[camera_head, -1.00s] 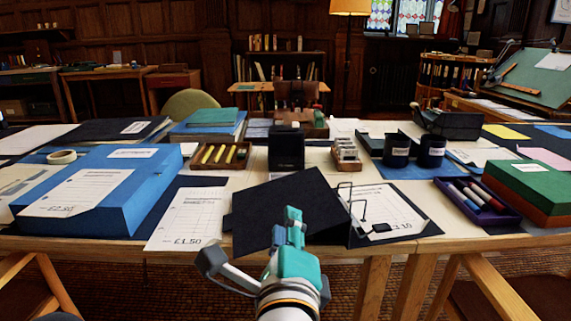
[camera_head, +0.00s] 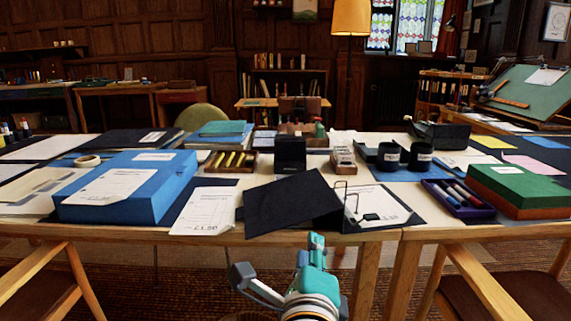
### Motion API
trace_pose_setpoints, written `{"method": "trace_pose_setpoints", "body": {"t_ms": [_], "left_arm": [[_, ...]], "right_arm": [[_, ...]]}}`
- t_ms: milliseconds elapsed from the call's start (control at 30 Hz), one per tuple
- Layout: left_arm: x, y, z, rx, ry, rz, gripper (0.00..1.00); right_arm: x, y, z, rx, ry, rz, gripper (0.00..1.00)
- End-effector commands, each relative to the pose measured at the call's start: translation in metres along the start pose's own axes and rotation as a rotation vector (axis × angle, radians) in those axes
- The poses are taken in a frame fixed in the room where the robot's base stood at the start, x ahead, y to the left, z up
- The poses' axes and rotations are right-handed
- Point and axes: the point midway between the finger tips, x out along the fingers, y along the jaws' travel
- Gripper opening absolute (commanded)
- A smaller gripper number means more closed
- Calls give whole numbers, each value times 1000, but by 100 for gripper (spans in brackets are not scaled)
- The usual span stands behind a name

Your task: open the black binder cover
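The black binder lies on the near part of the table. Its plain black cover (camera_head: 292,205) is swung out to the left of the rings. I cannot tell whether it rests fully flat. To its right, a printed sheet (camera_head: 385,204) and thin metal rings (camera_head: 347,198) show on the other board. My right gripper (camera_head: 275,270), teal and grey, is at the bottom centre, below the table's front edge in the picture and apart from the binder. My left gripper is not in view.
A blue box file (camera_head: 170,190) and a price sheet (camera_head: 206,210) lie left of the binder. A purple pen tray (camera_head: 430,187) and a green box (camera_head: 520,184) stand to the right. Wooden chairs (camera_head: 45,265) flank the front.

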Motion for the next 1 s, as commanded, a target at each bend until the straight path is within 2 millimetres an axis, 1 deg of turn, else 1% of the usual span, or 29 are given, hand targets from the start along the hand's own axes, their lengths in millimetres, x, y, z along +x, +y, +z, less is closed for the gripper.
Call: {"method": "trace_pose_setpoints", "body": {"t_ms": [33, 167, 267, 367, 467, 500, 567, 600, 667, 700, 767, 800, 867, 900, 967, 1000], "left_arm": [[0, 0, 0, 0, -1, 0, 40], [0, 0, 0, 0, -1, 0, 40], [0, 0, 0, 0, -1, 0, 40], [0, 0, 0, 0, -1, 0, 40], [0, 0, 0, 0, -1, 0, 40], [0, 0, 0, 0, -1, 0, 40], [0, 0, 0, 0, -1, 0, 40], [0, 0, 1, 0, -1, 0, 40], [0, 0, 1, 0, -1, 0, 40], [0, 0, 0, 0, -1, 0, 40], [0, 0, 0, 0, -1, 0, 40], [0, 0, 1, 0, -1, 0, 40], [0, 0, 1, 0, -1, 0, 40], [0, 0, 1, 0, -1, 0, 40], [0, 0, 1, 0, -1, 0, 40], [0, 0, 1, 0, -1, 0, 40]], "right_arm": [[9, 5, -12, -11, 30, 6, 28], [29, 22, -41, -43, 104, 27, 28], [44, 39, -69, -77, 165, 50, 28], [61, 62, -104, -128, 230, 82, 28], [78, 96, -150, -203, 292, 143, 28], [84, 114, -172, -244, 315, 180, 28], [90, 145, -205, -318, 335, 253, 28], [92, 167, -228, -369, 343, 309, 28], [89, 201, -259, -447, 338, 402, 28], [85, 224, -279, -498, 328, 472, 28], [73, 260, -306, -575, 295, 583, 28], [63, 284, -323, -624, 263, 661, 28], [42, 319, -344, -692, 199, 783, 28], [25, 342, -355, -736, 142, 865, 28], [-2, 374, -366, -796, 38, 980, 28], [-21, 392, -369, -831, -39, 1048, 28]]}}
